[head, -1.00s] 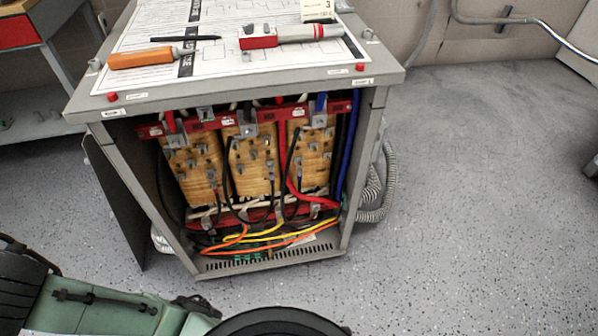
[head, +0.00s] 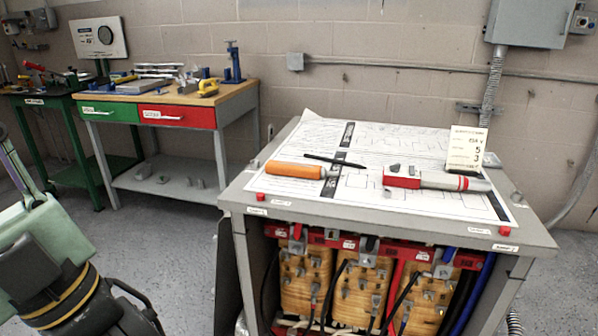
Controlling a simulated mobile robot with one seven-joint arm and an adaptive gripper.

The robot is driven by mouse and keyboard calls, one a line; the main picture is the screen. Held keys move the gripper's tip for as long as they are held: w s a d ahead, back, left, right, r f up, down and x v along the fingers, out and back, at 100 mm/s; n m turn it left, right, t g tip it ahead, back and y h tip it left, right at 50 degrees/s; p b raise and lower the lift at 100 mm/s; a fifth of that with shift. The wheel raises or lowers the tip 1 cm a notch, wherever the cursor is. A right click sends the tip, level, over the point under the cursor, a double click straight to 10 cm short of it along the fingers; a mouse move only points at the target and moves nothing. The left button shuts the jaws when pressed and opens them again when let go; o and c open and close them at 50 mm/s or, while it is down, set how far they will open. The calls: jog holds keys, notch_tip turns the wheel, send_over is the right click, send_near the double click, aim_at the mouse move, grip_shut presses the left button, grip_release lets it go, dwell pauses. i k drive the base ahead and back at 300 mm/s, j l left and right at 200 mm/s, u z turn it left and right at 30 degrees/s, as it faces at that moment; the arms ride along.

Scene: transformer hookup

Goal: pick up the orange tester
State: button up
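The orange tester (head: 294,169) is a short, thick orange cylinder with a darker right end. It lies on its side on the paper sheet on top of the grey transformer cabinet (head: 240,200), near the left front of the top. Nothing covers it. My gripper is out of view; only green and black parts of my arm show at the left edge, well apart from the tester.
A black pen (head: 335,161) lies just behind the tester. A red and grey tool (head: 437,180) lies to its right, and a tag card (head: 465,149) stands at the back right. A workbench (head: 165,118) with drawers stands behind left.

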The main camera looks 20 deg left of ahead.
aim_at(313, 172)
jog(key=i+u, duration=0.3)
jog(key=i, duration=0.15)
jog(key=i+l+u, duration=0.1)
jog(key=i+u, duration=0.2)
jog(key=i, duration=0.15)
